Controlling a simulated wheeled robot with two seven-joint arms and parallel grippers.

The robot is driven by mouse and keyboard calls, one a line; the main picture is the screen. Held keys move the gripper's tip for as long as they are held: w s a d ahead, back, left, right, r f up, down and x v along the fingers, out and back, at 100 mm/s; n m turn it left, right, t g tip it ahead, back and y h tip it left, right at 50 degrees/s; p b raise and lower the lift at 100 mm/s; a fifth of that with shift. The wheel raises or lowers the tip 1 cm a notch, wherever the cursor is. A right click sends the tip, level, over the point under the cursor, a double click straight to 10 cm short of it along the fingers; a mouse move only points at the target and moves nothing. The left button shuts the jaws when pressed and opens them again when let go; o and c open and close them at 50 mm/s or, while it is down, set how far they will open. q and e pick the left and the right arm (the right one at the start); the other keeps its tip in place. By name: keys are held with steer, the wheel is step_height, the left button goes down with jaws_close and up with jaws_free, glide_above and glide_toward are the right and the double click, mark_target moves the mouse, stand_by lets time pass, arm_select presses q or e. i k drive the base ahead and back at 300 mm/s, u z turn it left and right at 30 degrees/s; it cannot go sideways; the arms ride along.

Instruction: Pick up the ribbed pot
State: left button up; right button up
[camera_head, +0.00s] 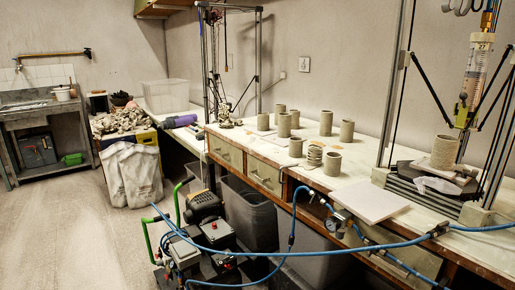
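A small grey clay pot with ribbed sides, the ribbed pot (315,155), stands upright near the front edge of the long workbench. A smooth clay cylinder (332,164) stands just right of it, closer to the front edge. Another smooth clay cylinder (296,147) stands to its left. Neither of my grippers shows in the head view.
More clay cylinders stand behind on the bench (366,171). A white board (369,202) lies to the right, beside a clay printer frame holding a pot (444,151). A compressor (203,235) and blue hoses (330,254) block the floor in front. The left floor is clear.

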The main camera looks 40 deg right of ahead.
mark_target(313, 153)
steer(key=z, duration=0.35)
steer(key=i, duration=1.25)
steer(key=z, duration=0.8)
